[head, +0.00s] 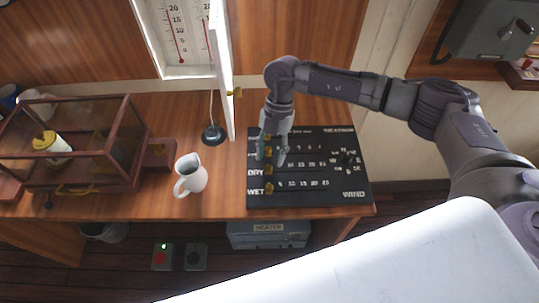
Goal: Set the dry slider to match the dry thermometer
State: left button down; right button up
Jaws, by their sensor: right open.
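The black weather board (310,201) lies on the wooden desk, with rows of white numbers. The row labelled DRY has a yellow slider knob (268,171) at its left end. The WET row's yellow knob (269,187) is also at the left, just below. My right gripper (271,161) points down over the board's left part, fingers open, just above the DRY knob in the picture; contact is unclear. Two thermometers stand in a white case; the left one (180,42) shows a red column, the right one (207,22) is partly hidden by the open door. Their labels are not visible.
The case's open white door (224,75) stands left of my right arm. A white jug (190,176), a dark round base (213,134) and a wood-framed glass case (70,170) stand left of the board. A heater (268,236) is below the desk.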

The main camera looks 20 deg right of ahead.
aim_at(269, 170)
jog(key=shift+x, duration=1.15)
grip_shut()
